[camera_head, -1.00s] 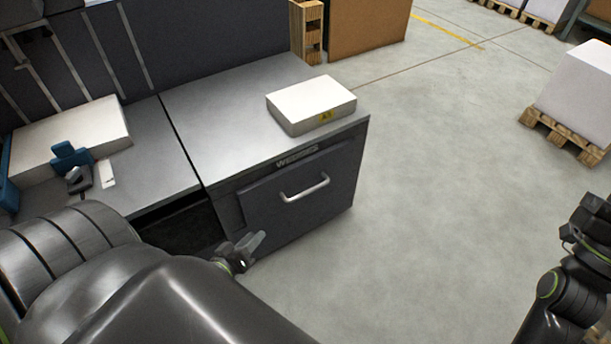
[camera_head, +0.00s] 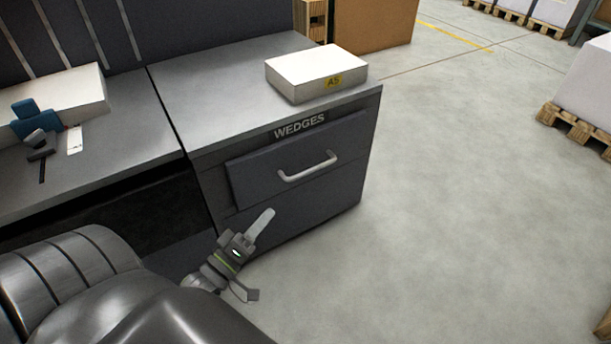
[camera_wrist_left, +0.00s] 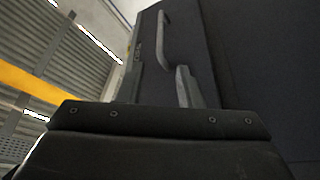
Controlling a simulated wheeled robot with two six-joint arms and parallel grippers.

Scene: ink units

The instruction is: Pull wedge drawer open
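The wedge drawer (camera_head: 260,185) is a dark grey front in the cabinet under the counter, below a "WEDGES" label (camera_head: 299,126). It appears closed. Its pale bar handle (camera_head: 308,168) runs across the front. In the left wrist view the handle (camera_wrist_left: 164,42) shows beyond the fingertips, apart from them. My left gripper (camera_head: 254,257) is in front of the cabinet, below and left of the handle. Its fingers are spread with nothing between them, as they also are in the left wrist view (camera_wrist_left: 161,84). My right gripper is out of view.
A white box (camera_head: 316,72) marked "A5" lies on the counter (camera_head: 215,90) above the drawer. A paper stack (camera_head: 70,95) and a blue tool (camera_head: 30,118) lie on the left counter. A dark open recess (camera_head: 150,215) is left of the cabinet.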

